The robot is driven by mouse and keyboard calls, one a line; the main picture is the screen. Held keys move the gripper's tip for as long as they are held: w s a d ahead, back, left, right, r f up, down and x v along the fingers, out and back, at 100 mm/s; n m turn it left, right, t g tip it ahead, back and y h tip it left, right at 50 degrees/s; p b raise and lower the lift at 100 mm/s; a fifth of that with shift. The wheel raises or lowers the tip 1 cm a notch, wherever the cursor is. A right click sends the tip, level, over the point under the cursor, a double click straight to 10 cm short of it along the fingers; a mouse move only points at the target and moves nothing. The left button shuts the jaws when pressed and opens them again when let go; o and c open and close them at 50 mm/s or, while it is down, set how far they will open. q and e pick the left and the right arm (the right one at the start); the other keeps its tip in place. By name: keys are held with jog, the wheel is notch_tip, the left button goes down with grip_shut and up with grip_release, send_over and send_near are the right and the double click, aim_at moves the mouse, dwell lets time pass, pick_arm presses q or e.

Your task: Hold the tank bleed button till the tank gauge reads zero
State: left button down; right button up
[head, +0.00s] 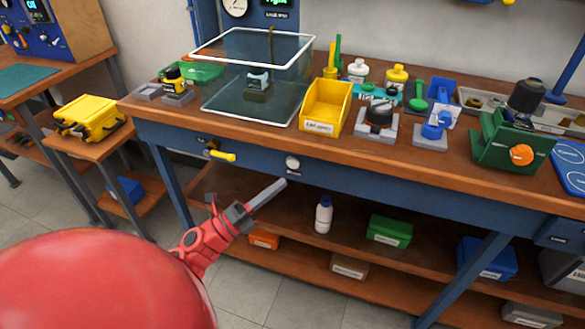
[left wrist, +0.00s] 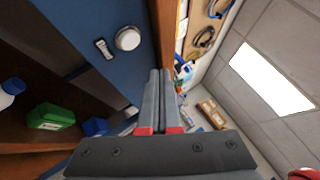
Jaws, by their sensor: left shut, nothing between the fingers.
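A round white button (head: 292,163) sits on the blue front face of the workbench. It also shows in the left wrist view (left wrist: 128,39), beside a small label too small to read. My left gripper (head: 284,183) is shut and empty, its fingertips just below the button in the head view. In the left wrist view the closed fingertips (left wrist: 160,73) lie to the lower right of the button, apart from it in the picture. A round white gauge (head: 235,7) is cut by the top edge; I cannot read it or tell whether it is the tank gauge.
A yellow handle (head: 222,156) sticks out of the bench front, left of the button. A clear case (head: 232,95), a yellow bin (head: 327,105) and a green fixture (head: 510,142) stand on the bench. A white bottle (head: 323,215) stands on the lower shelf.

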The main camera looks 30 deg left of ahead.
aim_at(297, 162)
pick_arm(q)
jog(key=shift+w+a+b, duration=0.25)
jog(key=shift+w+b, duration=0.1)
jog(key=shift+w, duration=0.7)
jog(key=shift+w+a+b, duration=0.25)
jog(key=shift+w+b, duration=0.1)
jog(key=shift+w, duration=0.65)
jog(key=shift+w, duration=0.15)
dwell(0.4)
jog(key=shift+w+a, duration=0.1)
jog(key=shift+w, duration=0.15)
jog(key=shift+w+a+b, duration=0.15)
jog(key=shift+w+b, duration=0.3)
jog(key=shift+b, duration=0.05)
dwell(0.6)
jog(key=shift+s, duration=0.1)
dwell(2.0)
jog(key=shift+s+d, duration=0.25)
jog(key=shift+s, duration=0.5)
jog(key=shift+s+p, duration=0.1)
jog(key=shift+p, duration=0.2)
